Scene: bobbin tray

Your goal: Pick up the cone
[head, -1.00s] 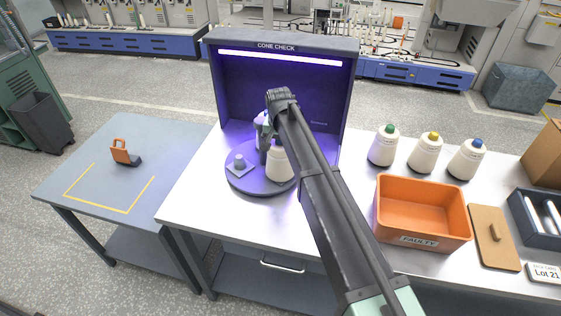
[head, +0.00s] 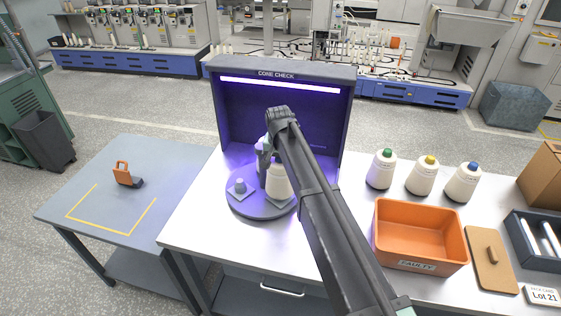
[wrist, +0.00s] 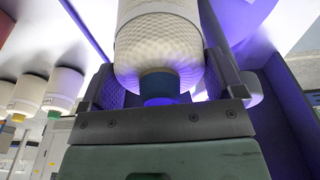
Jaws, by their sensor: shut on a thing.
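A white cone (head: 279,182) stands upright over a pad on the round turntable (head: 244,208); my arm hides its top. I cannot tell whether its base touches the pad. My gripper (head: 265,160) is at the cone's left side in the head view, partly hidden. In the wrist view, which looks upside down, the gripper's fingers (wrist: 165,80) are shut around the cone (wrist: 160,45), one on each side. The cone's blue tip (wrist: 158,86) points toward the gripper's body.
The "CONE CHECK" booth (head: 337,120) surrounds the turntable's back. A bare peg (head: 239,186) stands on its left pad. Right are green-tipped (head: 381,172), yellow-tipped (head: 422,178) and blue-tipped (head: 462,184) cones, and an orange FAULTY bin (head: 422,212). The left table (head: 90,180) is mostly clear.

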